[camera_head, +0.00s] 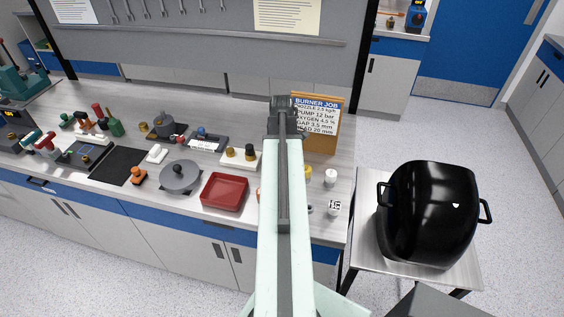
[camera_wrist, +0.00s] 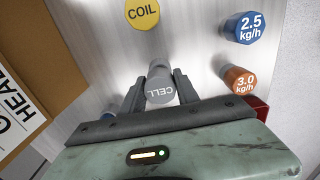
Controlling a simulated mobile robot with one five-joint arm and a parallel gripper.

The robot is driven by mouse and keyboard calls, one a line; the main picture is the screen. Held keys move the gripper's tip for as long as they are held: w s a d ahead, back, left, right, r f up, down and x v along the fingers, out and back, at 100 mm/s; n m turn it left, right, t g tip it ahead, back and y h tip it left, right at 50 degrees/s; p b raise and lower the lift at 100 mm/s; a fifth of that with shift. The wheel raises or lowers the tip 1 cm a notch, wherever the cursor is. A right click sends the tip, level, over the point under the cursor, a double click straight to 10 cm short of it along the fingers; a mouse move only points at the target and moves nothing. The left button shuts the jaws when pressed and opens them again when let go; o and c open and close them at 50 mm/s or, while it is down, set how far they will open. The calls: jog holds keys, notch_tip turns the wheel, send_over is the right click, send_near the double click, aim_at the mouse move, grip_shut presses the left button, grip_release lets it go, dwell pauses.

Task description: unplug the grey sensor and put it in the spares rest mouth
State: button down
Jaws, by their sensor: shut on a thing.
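The grey sensor (camera_wrist: 160,84), a cylinder with a round face marked CELL, sits between the two fingers of my gripper (camera_wrist: 158,92) in the wrist view. The fingers are shut on its sides. Its lower part is hidden or too foreshortened to tell whether it touches anything below. In the head view, the end of my arm (camera_head: 285,118) is over the bench beside the job board, and the sensor cannot be made out there. I cannot identify the spares rest mouth in either view.
In the wrist view a yellow COIL cap (camera_wrist: 142,13), a blue 2.5 kg/h cap (camera_wrist: 245,27) and an orange 3.0 kg/h cap (camera_wrist: 238,79) stand nearby. The job board (camera_head: 322,137) is close. A red tray (camera_head: 225,191) and black boiler cover (camera_head: 430,212) flank my arm.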

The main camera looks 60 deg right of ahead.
jog(key=shift+f+b, duration=1.2)
jog(key=shift+f, duration=0.2)
jog(key=c, duration=0.8)
grip_release()
jog(key=shift+c, duration=0.2)
jog(key=shift+r, duration=0.15)
notch_tip(320, 180, up, 8)
jog(key=p, duration=0.8)
jog(key=shift+f, duration=0.2)
